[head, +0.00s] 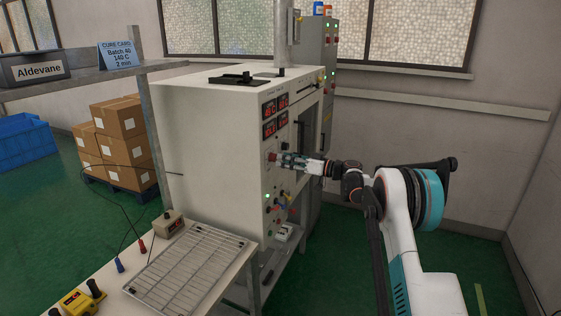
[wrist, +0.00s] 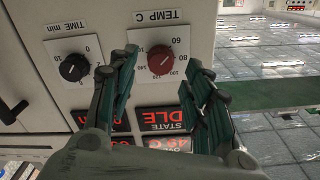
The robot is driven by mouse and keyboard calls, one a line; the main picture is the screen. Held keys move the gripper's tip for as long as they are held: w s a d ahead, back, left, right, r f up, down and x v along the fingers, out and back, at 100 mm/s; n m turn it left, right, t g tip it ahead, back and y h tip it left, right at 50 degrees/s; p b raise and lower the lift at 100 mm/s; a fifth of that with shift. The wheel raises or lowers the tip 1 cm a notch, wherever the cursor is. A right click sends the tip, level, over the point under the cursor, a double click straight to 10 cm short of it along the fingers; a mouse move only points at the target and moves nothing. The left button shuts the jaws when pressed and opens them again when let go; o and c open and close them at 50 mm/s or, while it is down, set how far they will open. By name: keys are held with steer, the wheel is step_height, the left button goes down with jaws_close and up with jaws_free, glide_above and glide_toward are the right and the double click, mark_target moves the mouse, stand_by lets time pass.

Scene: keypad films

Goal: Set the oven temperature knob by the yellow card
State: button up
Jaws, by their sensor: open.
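The red TEMP C knob (wrist: 160,60) is on the white oven's front panel, seen upside down in the wrist view, with a numbered dial around it. In the head view the knob (head: 271,157) is just beyond my gripper (head: 287,160). My gripper is open, its two fingers to either side of the knob in the wrist view; I cannot tell whether they touch it. The only card I see is blue, not yellow: the cure card (head: 116,55) on the shelf reads "140 C" and "2 min". The knob's pointer setting is not clear.
A black TIME min knob (wrist: 74,67) sits beside the red one. Red displays (wrist: 165,120) are partly behind my fingers; one reads STATE. A wire rack (head: 190,270) lies on the front table. Cartons (head: 118,130) and a blue crate (head: 25,145) stand at left.

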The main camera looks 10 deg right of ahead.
mark_target(273, 157)
steer(key=shift+x, duration=1.4)
steer(key=shift+c, duration=0.2)
steer(key=c, duration=1)
steer(key=m+b, duration=0.4)
steer(key=m, duration=1.5)
steer(key=shift+d+m, duration=0.1)
steer(key=shift+m, duration=0.2)
